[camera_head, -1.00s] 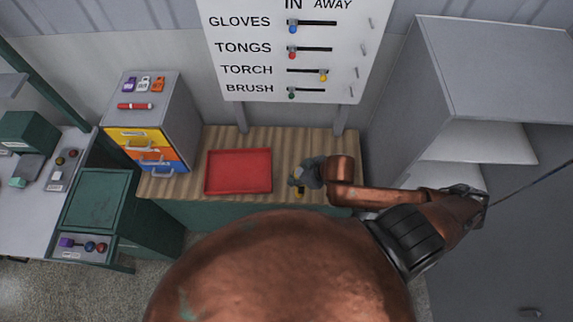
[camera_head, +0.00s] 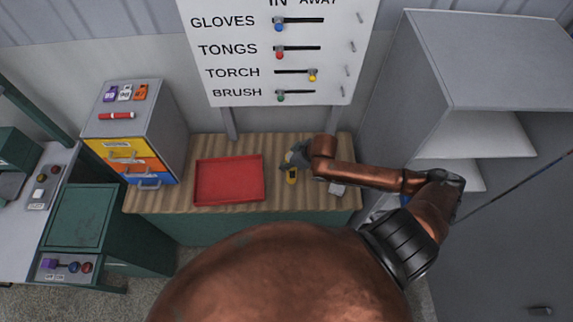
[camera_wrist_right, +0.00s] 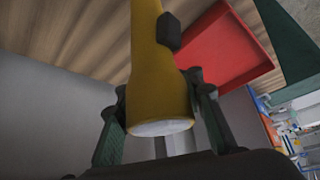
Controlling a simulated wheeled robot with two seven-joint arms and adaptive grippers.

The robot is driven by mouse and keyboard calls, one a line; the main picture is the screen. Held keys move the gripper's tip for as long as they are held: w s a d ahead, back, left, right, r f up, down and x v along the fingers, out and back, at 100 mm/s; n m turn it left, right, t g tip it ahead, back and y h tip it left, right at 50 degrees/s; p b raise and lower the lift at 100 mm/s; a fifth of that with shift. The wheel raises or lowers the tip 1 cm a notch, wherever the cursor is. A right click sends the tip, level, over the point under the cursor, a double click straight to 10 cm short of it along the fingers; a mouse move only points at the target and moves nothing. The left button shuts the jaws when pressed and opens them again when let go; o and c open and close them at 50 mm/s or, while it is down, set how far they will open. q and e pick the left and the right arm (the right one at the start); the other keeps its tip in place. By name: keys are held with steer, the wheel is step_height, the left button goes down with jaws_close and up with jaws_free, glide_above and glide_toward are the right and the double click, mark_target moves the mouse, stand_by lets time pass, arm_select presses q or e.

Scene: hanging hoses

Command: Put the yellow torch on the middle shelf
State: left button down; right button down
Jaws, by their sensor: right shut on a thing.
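The yellow torch (camera_head: 291,177) is in my right gripper (camera_head: 292,161), above the wooden bench to the right of the red tray. In the right wrist view the torch (camera_wrist_right: 158,75) runs between the two fingers of the right gripper (camera_wrist_right: 162,120), with its pale lens end towards the camera and a dark switch on its side. An open grey cabinet on the right has a shelf (camera_head: 475,135) and a lower shelf (camera_head: 462,177). My arm hides part of its lower inside, so I cannot tell which is the middle one. My left gripper is out of view.
The red tray (camera_head: 230,181) lies empty on the bench (camera_head: 180,203). A drawer unit (camera_head: 155,110) stands left and a labelled board (camera_head: 275,50) behind. The cabinet side (camera_head: 400,80) rises close to my right arm.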

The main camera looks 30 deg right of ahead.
steer(key=shift+w+f+p, duration=0.15)
steer(key=shift+f+p, duration=0.35)
steer(key=shift+f, duration=1.25)
steer(key=shift+d, duration=0.1)
steer(key=shift+f, duration=0.15)
steer(key=c, duration=1.3)
jaws_free()
